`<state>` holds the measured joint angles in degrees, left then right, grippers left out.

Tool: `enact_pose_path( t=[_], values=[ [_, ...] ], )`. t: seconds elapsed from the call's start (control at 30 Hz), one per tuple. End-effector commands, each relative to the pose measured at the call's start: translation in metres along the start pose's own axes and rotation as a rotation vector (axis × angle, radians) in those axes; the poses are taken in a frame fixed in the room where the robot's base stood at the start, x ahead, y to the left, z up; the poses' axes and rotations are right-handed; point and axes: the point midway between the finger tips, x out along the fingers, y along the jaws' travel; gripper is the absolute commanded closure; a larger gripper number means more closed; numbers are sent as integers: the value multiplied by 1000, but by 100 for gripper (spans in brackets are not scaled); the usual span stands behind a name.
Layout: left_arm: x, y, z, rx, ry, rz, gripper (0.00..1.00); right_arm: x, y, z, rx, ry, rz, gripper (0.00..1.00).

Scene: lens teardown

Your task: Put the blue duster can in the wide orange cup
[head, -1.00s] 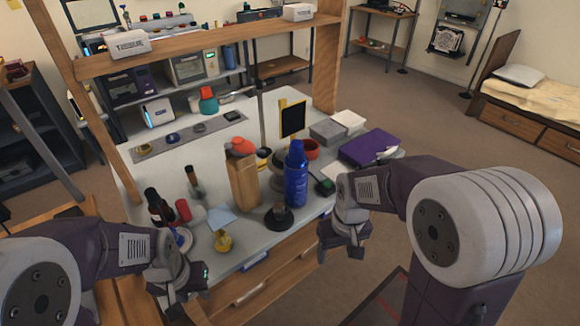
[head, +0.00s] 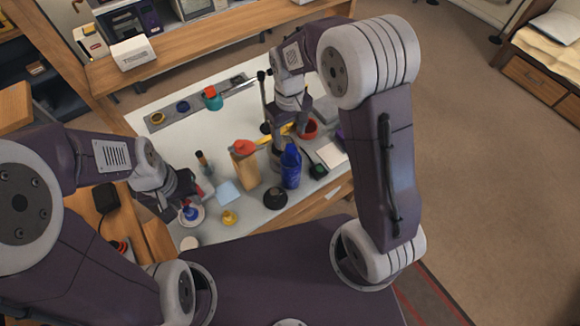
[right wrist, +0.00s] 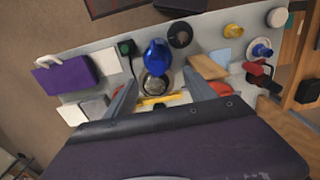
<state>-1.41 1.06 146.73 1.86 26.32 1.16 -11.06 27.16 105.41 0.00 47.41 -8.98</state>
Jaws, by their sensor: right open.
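The blue duster can (head: 291,168) stands upright on the workbench, near its front edge. It also shows in the right wrist view (right wrist: 157,54), just beyond the space between the fingers. My right gripper (head: 284,142) is open and empty, reaching down behind the can. My left gripper (head: 184,200) is low at the bench's left, by a blue-topped item; its jaw opening is unclear.
A black round piece (head: 275,197), a yellow piece (head: 229,218) and a dark green item (head: 318,171) lie near the front. A shelf (head: 190,38) spans the back.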

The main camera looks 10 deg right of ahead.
Motion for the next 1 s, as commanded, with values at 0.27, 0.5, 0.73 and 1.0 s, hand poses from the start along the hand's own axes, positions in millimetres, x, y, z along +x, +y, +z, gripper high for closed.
enact_pose_path(
  t=[0.27,0.5,0.73,1.0],
  values=[
    [-6,0,-1,0,1,0,64,29,0,1,1,-1,0,36],
    [-21,0,-3,0,1,0,64,60,0,7,1,-7,-1,36],
    [-22,0,-3,0,1,0,64,81,1,5,1,0,0,36],
    [-21,0,-3,0,1,0,64,81,1,5,1,0,0,75]
  ],
)
